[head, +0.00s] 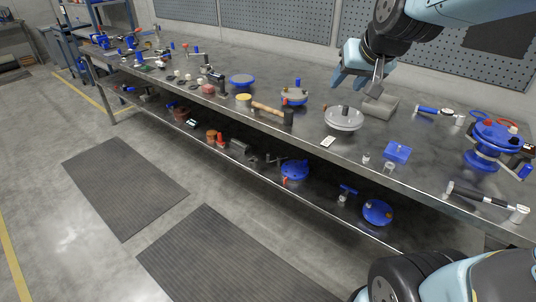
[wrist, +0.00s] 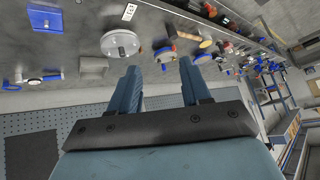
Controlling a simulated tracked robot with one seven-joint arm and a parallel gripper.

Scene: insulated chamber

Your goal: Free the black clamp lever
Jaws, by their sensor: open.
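My gripper (head: 348,83) hangs above the bench near its back, open and empty. In the wrist view its two blue fingers (wrist: 158,68) stand apart with nothing between them. No part can be made out surely as the black clamp lever. A round grey plate (head: 343,120) with a small dark post on it lies on the bench below my gripper; it also shows in the wrist view (wrist: 120,43). A grey block (head: 381,106) sits to the right of the plate, and it shows in the wrist view too (wrist: 92,68).
A blue valve-like part (head: 497,137), a blue tray (head: 397,151) and a black-handled tool (head: 482,196) are at the right. A wooden-handled mallet (head: 270,110) and several small parts lie leftward. A pegboard (head: 290,22) stands behind. A lower shelf holds more parts.

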